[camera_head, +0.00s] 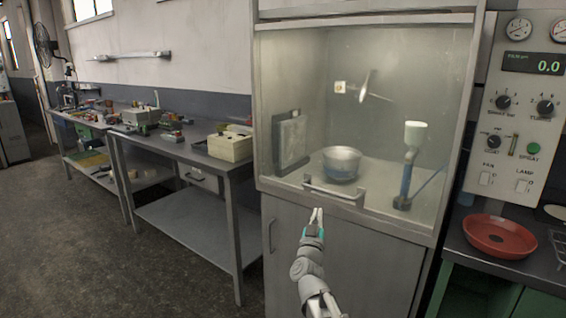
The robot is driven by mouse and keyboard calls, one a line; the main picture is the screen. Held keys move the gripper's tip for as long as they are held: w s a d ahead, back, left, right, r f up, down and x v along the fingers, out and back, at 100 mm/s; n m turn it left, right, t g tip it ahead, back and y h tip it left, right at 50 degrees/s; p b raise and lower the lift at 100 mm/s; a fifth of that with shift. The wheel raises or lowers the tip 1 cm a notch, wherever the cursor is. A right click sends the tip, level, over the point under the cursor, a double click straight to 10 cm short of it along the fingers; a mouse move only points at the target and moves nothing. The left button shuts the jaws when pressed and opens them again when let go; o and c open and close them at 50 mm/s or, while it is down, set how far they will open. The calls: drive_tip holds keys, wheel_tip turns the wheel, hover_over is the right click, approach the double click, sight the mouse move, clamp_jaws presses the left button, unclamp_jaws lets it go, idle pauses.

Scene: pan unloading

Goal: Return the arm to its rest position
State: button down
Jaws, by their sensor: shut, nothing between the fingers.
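My gripper (317,213) is at the lower middle of the head view, at the end of my arm, which reaches up from the bottom edge. Its fingers are shut and hold nothing. The fingertips are just below the bar handle (335,191) of the glass-fronted cabinet (262,110) in the picture. I cannot tell whether they touch the cabinet front. Behind the glass stands a metal pan or bowl (341,164) on the cabinet floor.
The cabinet also holds a framed panel (291,142) and a spray-like stand (410,160). A red round pan (499,236) lies on the right counter. A steel workbench (185,143) with a beige box (230,147) stands left. The floor at left is clear.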

drive_tip(key=s+a+f+n+g+y, duration=0.25)
drive_tip(key=f+g+y, duration=0.25)
drive_tip(key=f, duration=0.3)
drive_tip(key=s+a+f+n+g+y, duration=0.1)
drive_tip(key=s+f+n+g+y, duration=0.2)
drive_tip(key=f+g, duration=0.45)
drive_tip(key=s+d+f+m+g+h, duration=0.1)
drive_tip(key=s+d+f+m+g, duration=0.1)
drive_tip(key=s+d+f+g, duration=0.5)
drive_tip(key=s+d+f+m+g+h, duration=0.2)
drive_tip(key=s+d+f+g, duration=0.15)
drive_tip(key=s, duration=0.65)
wheel_tip(320, 180, up, 23)
drive_tip(key=t+p, duration=0.1)
drive_tip(key=p, duration=2.2)
drive_tip(key=shift+a, duration=0.4)
drive_tip(key=shift+s, duration=0.1)
